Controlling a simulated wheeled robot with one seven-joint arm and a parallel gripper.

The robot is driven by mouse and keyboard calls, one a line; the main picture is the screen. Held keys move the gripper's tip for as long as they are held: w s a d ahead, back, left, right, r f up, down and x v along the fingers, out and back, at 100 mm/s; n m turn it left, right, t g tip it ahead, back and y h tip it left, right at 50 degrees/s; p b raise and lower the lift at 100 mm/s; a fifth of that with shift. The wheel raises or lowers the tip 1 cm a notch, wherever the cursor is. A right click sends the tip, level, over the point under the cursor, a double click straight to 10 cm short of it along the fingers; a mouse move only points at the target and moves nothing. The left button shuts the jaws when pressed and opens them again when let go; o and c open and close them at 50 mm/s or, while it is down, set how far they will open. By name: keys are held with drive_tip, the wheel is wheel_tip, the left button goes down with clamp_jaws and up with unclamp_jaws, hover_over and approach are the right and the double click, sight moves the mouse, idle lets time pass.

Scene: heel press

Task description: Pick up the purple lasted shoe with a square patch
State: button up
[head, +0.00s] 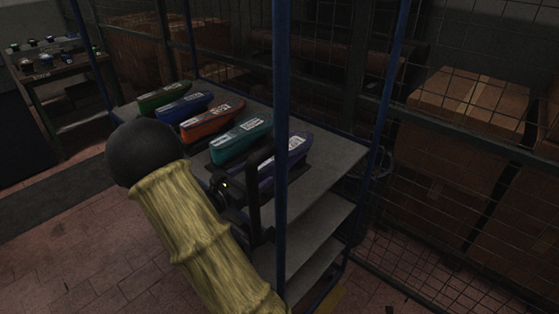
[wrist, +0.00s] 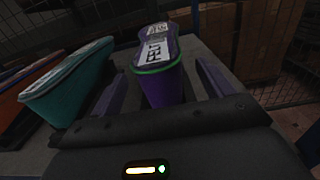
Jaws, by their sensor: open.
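The purple lasted shoe (head: 292,154) lies at the right end of a row of shoes on the rack's top shelf. In the wrist view the purple shoe (wrist: 162,88) shows a green line round its upper edge and a pale label with dark lettering on top. I cannot tell whether any patch on it is square. My gripper (wrist: 162,74) is open, with one finger on each side of the shoe's near end. Contact cannot be made out. In the head view my gripper (head: 245,190) is dark and partly hides the shoe's near end.
A teal shoe (head: 240,138) stands just left of the purple one; orange (head: 211,122), blue (head: 184,107) and green (head: 163,97) shoes continue the row. A blue rack post (head: 281,80) rises in front. The shelf (head: 335,168) is bare at right. Cartons (head: 470,100) stand behind mesh.

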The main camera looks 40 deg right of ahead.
sight(265, 168)
drive_tip(key=shift+d, duration=0.1)
drive_tip(key=d, duration=0.3)
drive_tip(key=d+p, duration=0.1)
drive_tip(key=d, duration=0.1)
drive_tip(key=shift+w+f, duration=0.1)
drive_tip(key=shift+w, duration=0.3)
drive_tip(key=shift+s, duration=0.25)
drive_tip(key=c, duration=1.6)
drive_tip(key=shift+w+r, duration=0.15)
drive_tip(key=shift+r, duration=4.9)
drive_tip(key=shift+c, duration=0.2)
